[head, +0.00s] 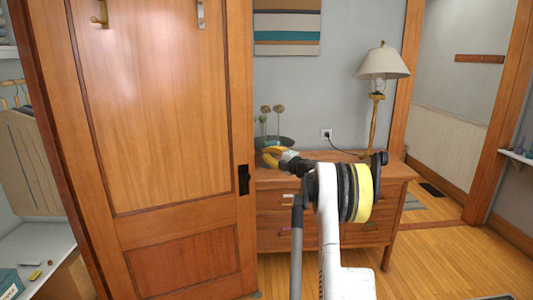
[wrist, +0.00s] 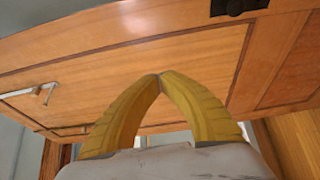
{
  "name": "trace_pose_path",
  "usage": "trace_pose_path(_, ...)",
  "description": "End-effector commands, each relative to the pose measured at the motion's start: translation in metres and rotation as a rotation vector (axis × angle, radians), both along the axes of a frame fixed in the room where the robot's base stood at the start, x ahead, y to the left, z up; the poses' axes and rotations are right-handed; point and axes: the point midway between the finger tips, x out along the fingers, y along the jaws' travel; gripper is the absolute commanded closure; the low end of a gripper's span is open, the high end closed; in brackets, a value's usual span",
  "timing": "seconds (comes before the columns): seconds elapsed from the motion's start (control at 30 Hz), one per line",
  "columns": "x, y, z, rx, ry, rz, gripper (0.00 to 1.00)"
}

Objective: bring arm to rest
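My gripper (head: 268,156) has yellow fingers and shows in the middle of the head view, in front of the dresser top and close to the door's right edge. In the wrist view my gripper (wrist: 158,76) has its two curved fingers meeting at the tips. It is shut, and nothing shows between the fingers. My arm reaches up from the bottom of the head view, and its wrist partly hides the dresser.
A wooden door (head: 160,110) with a dark handle (head: 244,180) stands at the left; it also fills much of the wrist view (wrist: 110,80). A wooden dresser (head: 275,222) behind my arm bears a lamp (head: 383,65) and a dark bowl. Floor (head: 440,265) at right is mostly clear.

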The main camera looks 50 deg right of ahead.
Motion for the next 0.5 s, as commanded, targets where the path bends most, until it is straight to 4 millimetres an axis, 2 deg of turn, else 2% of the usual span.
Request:
trace_pose_path(0.03, -0.016, -0.010, 0.005, 0.000, 0.000, -0.008, 1.00)
trace_pose_path(0.23, -0.055, -0.026, 0.004, 0.000, 0.000, -0.006, 1.00)
trace_pose_path(0.4, -0.073, -0.034, 0.002, 0.000, 0.000, -0.004, 1.00)
trace_pose_path(0.5, -0.077, -0.035, 0.002, 0.000, 0.000, -0.003, 1.00)
